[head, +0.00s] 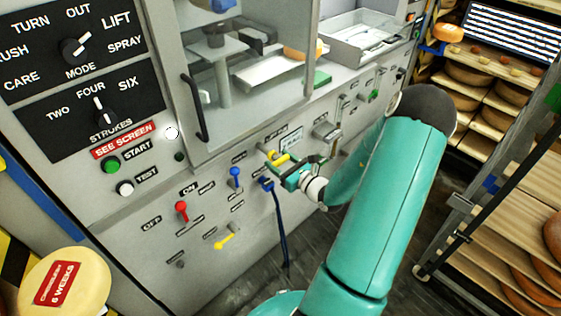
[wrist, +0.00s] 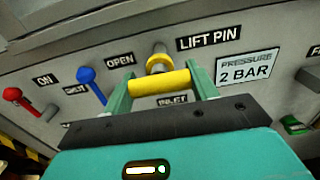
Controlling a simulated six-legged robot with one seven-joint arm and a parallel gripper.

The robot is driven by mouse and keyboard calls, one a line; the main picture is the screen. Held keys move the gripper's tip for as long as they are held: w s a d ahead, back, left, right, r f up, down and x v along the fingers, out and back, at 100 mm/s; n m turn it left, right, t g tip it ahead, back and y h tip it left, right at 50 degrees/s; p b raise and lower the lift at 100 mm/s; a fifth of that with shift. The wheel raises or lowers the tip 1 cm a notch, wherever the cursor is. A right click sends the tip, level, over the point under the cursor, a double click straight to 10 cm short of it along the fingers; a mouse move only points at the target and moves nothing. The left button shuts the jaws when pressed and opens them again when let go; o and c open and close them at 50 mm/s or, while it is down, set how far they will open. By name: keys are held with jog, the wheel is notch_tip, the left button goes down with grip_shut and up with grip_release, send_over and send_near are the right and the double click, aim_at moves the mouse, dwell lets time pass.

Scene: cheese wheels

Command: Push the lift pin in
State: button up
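My gripper appears shut on the handle. In the head view the yellow lift pin (head: 278,158) shows just left of my gripper (head: 295,168), which reaches the panel from the right.
A blue plug with a hanging hose (head: 267,184) is just below my gripper. Red (head: 181,210) and blue (head: 235,177) levers are to the left. A pressure plate (wrist: 248,68) reads 2 BAR. Cheese racks (head: 500,90) stand at the right, and a cheese wheel (head: 65,280) sits lower left.

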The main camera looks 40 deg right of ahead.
aim_at(266, 151)
jog(key=c, duration=0.8)
jog(key=shift+w+a, duration=0.1)
jog(key=shift+w, duration=3.05)
jog(key=shift+r, duration=0.1)
jog(key=o, duration=1.4)
jog(key=shift+w, duration=0.2)
jog(key=s, duration=1.4)
jog(key=shift+d, duration=0.2)
jog(key=shift+a, duration=0.1)
